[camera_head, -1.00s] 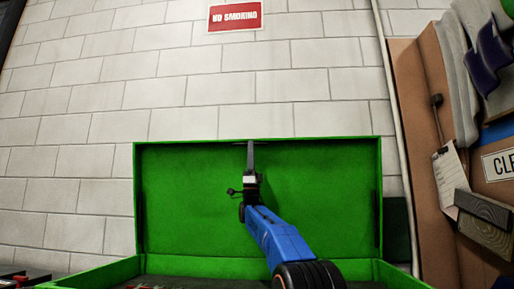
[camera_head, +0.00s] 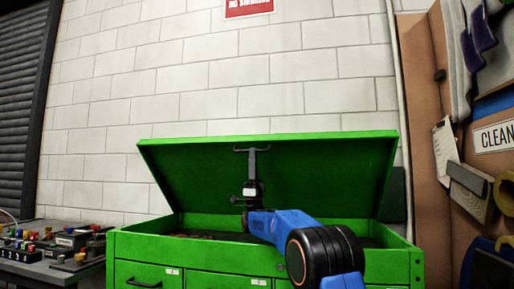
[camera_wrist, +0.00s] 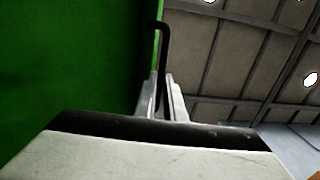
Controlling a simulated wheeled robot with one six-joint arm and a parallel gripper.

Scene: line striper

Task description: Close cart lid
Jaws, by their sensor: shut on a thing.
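The green cart (camera_head: 200,252) stands in front of the wall in the head view. Its green lid (camera_head: 330,165) is tilted forward over the open box, with a gap still showing between its front edge and the box rim. My gripper (camera_head: 252,158) is under the lid near its front edge, at the middle, shut on a thin dark handle (camera_head: 253,149). In the wrist view the gripper fingers (camera_wrist: 168,100) close around the dark bent handle (camera_wrist: 163,45), with the green lid (camera_wrist: 70,60) on the left.
A bench (camera_head: 55,262) with several small coloured parts stands left of the cart. A brown board (camera_head: 425,100) with hung items and a clipboard is at the right. The cart's interior is partly visible and holds some dark items.

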